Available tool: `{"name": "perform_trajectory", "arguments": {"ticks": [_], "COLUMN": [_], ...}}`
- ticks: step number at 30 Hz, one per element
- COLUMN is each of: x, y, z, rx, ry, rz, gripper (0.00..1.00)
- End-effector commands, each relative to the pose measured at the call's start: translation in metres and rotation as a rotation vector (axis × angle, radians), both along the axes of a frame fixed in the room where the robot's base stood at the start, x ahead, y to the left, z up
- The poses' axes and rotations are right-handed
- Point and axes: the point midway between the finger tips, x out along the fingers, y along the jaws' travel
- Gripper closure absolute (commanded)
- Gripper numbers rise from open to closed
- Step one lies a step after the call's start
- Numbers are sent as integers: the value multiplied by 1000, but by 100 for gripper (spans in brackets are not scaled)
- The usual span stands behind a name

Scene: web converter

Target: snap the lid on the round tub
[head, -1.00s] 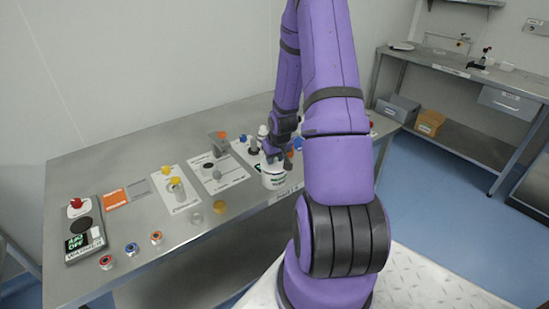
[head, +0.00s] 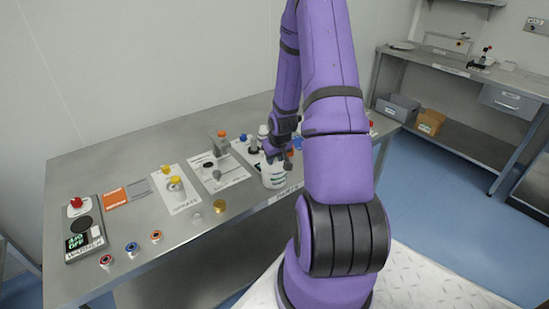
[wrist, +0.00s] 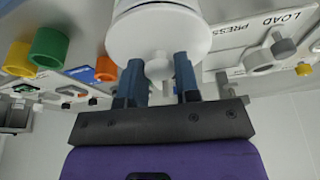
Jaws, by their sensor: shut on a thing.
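The round white tub (head: 273,176) with dark print stands near the front edge of the bench in the head view, directly under my gripper. In the wrist view a white round lid (wrist: 160,38) with a small knob (wrist: 158,66) fills the top middle. My gripper (wrist: 160,82) has its two blue-grey fingers on either side of the knob and is shut on it. A white cylindrical body shows behind the lid. I cannot tell whether the lid is fully seated. In the head view my arm partly hides the gripper and lid.
The steel bench (head: 120,165) holds a row of panels and small parts to the left, including a yellow-topped fixture (head: 175,184), a gold cap (head: 219,206) and a red button (head: 75,204). Other fittings crowd around the tub. Bare bench lies behind the panels.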

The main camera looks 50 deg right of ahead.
Motion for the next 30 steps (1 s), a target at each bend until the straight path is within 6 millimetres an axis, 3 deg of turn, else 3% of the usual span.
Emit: {"name": "perform_trajectory", "arguments": {"ticks": [6, 7, 10, 11, 17, 20, 30], "x": [0, 0, 0, 0, 0, 0, 0], "y": [0, 0, 0, 0, 0, 0, 0], "z": [0, 0, 0, 0, 0, 0, 2], "rx": [0, 0, 0, 0, 0, 0, 0], "ry": [0, 0, 0, 0, 0, 0, -1], "rz": [0, 0, 0, 0, 0, 0, 0], "gripper": [92, 68, 45, 40, 38, 15, 15]}}
